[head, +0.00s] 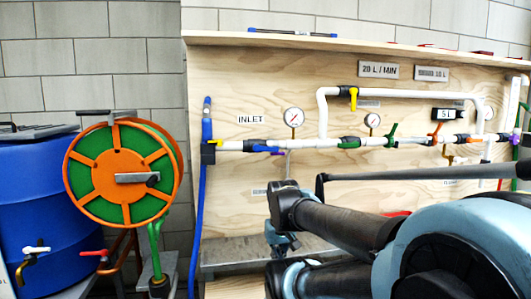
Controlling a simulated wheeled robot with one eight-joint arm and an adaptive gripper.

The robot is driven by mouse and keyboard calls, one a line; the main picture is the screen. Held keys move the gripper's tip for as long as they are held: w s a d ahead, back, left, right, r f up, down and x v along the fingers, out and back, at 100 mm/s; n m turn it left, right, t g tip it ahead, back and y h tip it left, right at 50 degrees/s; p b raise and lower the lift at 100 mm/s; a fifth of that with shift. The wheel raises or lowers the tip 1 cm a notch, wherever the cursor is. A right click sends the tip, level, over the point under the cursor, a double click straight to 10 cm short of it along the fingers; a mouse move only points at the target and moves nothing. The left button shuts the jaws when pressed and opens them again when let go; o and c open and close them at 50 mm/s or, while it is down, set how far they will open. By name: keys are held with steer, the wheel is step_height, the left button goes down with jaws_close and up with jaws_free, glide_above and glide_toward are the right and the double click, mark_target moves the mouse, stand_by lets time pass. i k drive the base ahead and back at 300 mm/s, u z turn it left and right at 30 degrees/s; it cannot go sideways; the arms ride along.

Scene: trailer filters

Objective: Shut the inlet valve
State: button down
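The INLET label (250,119) is on the plywood panel at the upper left, above the white pipe. Just under it on the pipe is a dark valve body (255,145) with a small purple handle (265,149) that appears to lie along the pipe. Further left, a yellow handle (215,142) sits at the pipe's left end, by the blue hose (205,125). I cannot tell for certain which of the two is the inlet valve. I cannot make out my gripper's fingers.
Other valves with yellow (353,98), green (391,136) and orange (435,133) handles sit along the pipework. An orange and green hose reel (124,174) and a blue barrel (45,205) stand at the left.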

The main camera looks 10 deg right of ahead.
mark_target(257, 148)
steer(key=k, duration=0.85)
steer(key=z, duration=0.55)
